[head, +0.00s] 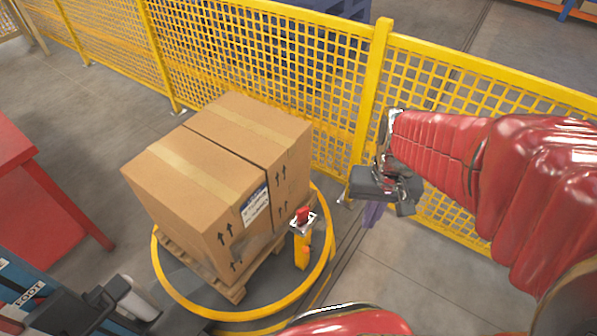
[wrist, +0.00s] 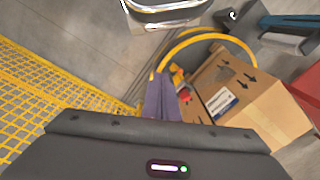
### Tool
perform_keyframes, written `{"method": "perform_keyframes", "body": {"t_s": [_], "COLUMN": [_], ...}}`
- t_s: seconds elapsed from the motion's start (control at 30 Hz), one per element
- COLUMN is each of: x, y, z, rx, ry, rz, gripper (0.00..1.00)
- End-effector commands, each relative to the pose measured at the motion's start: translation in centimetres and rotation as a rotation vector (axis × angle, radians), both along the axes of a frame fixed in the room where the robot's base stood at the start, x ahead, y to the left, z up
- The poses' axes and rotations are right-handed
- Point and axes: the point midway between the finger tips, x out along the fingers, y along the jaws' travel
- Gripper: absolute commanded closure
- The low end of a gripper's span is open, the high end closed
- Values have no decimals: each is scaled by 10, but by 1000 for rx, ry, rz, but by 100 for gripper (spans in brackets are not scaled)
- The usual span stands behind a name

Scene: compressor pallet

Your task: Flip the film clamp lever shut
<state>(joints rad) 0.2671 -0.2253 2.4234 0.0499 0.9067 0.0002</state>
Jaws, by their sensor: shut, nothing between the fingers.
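The film clamp (head: 302,246) is a yellow post at the near right side of the pallet, with a pale metal bracket and a red lever (head: 303,214) on top. The lever's exact angle is too small to tell. My gripper (head: 372,215) has purple fingers pointing down, to the right of the clamp and apart from it. In the wrist view the shut, empty fingers (wrist: 160,84) stand beside the yellow and red clamp (wrist: 180,80), partly covering it.
Two cardboard boxes (head: 195,175) stand on a wooden pallet (head: 236,291) inside a yellow ring (head: 163,283). A yellow mesh fence (head: 262,70) runs behind. A red table (head: 50,200) is at left. Grey floor is clear right of the ring.

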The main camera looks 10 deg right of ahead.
Motion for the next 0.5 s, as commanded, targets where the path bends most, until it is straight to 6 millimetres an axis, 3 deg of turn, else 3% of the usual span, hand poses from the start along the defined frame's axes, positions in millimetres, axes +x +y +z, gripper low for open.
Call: {"method": "perform_keyframes", "body": {"t_s": [0.5], "x": [3], "y": [-20], "z": [-60], "rx": [125], "ry": [190], "rz": [-176], "gripper": [100]}}
